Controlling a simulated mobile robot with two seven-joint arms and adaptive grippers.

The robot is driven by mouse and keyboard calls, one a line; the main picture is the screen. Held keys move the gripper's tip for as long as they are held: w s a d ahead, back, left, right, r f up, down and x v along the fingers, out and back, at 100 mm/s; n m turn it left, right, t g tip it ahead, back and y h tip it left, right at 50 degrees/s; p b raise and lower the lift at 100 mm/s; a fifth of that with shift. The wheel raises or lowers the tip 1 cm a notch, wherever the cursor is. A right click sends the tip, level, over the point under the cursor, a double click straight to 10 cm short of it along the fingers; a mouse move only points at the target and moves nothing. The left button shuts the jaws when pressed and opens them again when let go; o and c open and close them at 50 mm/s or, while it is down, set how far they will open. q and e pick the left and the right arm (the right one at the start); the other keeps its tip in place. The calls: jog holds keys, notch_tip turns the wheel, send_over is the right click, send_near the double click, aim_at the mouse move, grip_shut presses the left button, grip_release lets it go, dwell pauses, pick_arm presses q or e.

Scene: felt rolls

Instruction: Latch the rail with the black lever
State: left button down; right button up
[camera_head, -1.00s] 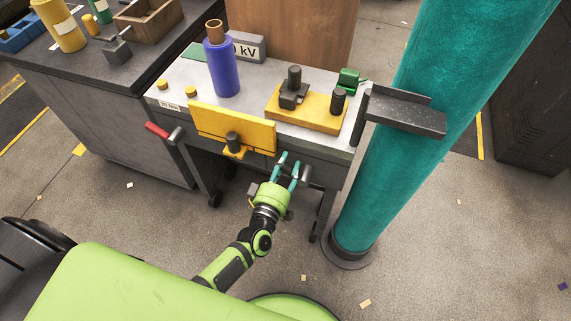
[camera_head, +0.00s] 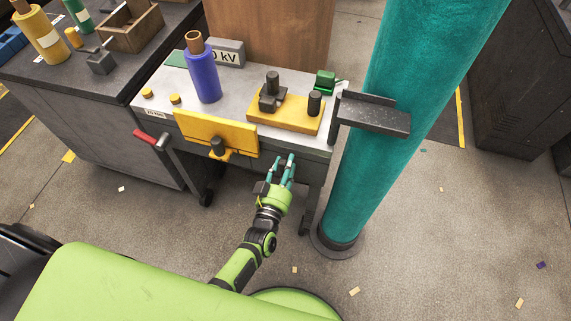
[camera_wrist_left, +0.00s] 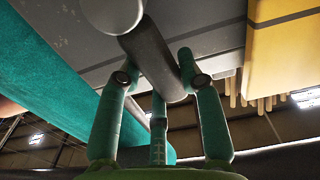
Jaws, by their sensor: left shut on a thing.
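My left gripper (camera_head: 284,168) is at the bench's front face, right of the yellow plate (camera_head: 232,136). In the left wrist view its teal fingers (camera_wrist_left: 162,82) are shut on the black lever (camera_wrist_left: 152,50), a dark cylinder running between them. A round grey end (camera_wrist_left: 112,12) shows above the lever. In the head view the fingers mostly hide the lever. A grey strip of the bench front (camera_wrist_left: 205,35) lies behind it; I cannot tell which part is the rail. A red-handled lever (camera_head: 150,137) is at the bench's left end. My right gripper is not in view.
A teal column (camera_head: 375,150) with a dark bracket (camera_head: 375,116) stands close on the right.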

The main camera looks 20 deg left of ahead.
pick_arm(q)
jog(key=shift+d+r+m, duration=0.1)
jog(key=shift+d+m, duration=0.15)
jog(key=shift+m, duration=0.15)
jog(key=c, duration=0.8)
grip_release()
jog(key=s, duration=1.2)
jog(key=shift+a, duration=0.2)
